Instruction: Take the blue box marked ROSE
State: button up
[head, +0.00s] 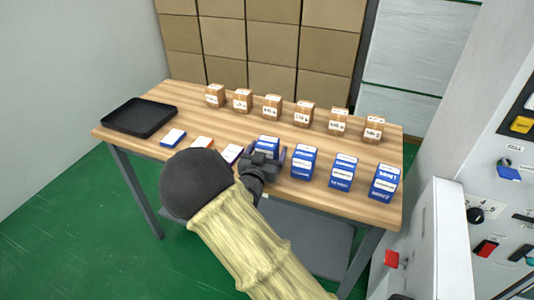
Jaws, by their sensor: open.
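Several upright blue boxes with white labels stand along the front of the wooden table: one at my gripper (267,145), then a second (304,162), a third (343,172) and one at the right end (384,182). The labels are too small to read, so I cannot tell which box is marked ROSE. My gripper (268,157) is open at the leftmost upright blue box and hides its lower part. I cannot tell whether the fingers touch it. A low blue-and-white box (173,137) lies farther left.
A low orange-and-white box (203,142) and a purple-and-white one (231,153) lie left of my gripper, partly behind my arm. A black tray (140,117) is at the table's left end. Several brown boxes (273,107) line the back. A control panel (505,200) stands right.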

dwell(0.5)
jog(key=c, duration=1.1)
jog(key=shift+r, duration=0.15)
jog(key=v, duration=1.8)
jog(key=shift+r+p, duration=0.1)
jog(key=shift+p, duration=0.25)
